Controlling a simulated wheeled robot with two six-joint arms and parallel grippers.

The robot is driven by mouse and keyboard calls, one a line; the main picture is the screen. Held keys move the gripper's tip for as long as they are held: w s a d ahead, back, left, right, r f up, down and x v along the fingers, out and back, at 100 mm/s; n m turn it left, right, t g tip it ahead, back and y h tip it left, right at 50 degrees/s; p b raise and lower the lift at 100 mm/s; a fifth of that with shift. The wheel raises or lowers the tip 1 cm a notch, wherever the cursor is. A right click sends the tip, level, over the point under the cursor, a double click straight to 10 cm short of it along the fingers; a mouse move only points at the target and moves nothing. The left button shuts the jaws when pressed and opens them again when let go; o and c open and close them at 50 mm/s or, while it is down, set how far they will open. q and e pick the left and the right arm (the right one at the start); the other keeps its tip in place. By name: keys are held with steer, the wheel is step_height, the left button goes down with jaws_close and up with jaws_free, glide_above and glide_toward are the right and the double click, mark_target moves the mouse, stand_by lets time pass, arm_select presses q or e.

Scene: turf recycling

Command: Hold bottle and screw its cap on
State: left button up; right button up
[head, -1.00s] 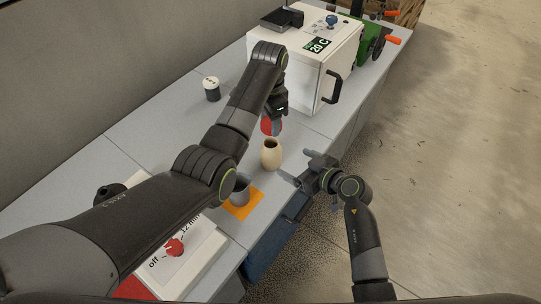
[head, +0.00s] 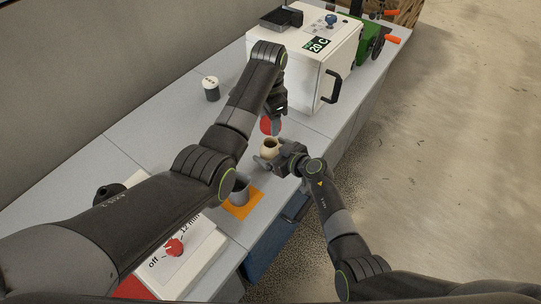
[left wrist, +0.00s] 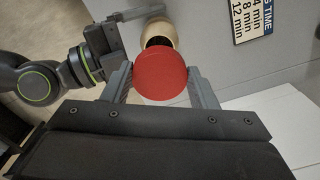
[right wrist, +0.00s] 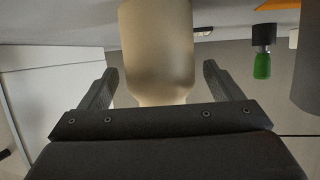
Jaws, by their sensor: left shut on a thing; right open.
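The cream bottle (head: 269,148) stands on the grey bench with its dark open mouth up. It also shows in the left wrist view (left wrist: 160,27) and fills the middle of the right wrist view (right wrist: 158,50). My left gripper (head: 273,116) is shut on the red cap (head: 271,126) and holds it just above the bottle mouth. The round red cap (left wrist: 160,75) lies between both left fingers. My right gripper (head: 272,158) is open at the bottle's side. In the right wrist view its fingers (right wrist: 158,88) stand on either side of the bottle, with gaps showing.
A white box with a handle (head: 310,60) stands behind. A grey cup (head: 240,190) stands on an orange mat (head: 243,207) in front. A black and white jar (head: 211,89) is at the back left, and a white timer box (head: 188,255) at the front.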

steer(key=shift+w+a, duration=0.15)
steer(key=c, duration=1.5)
arm_select(q)
glide_above(269, 143)
steer(key=shift+f, duration=2.45)
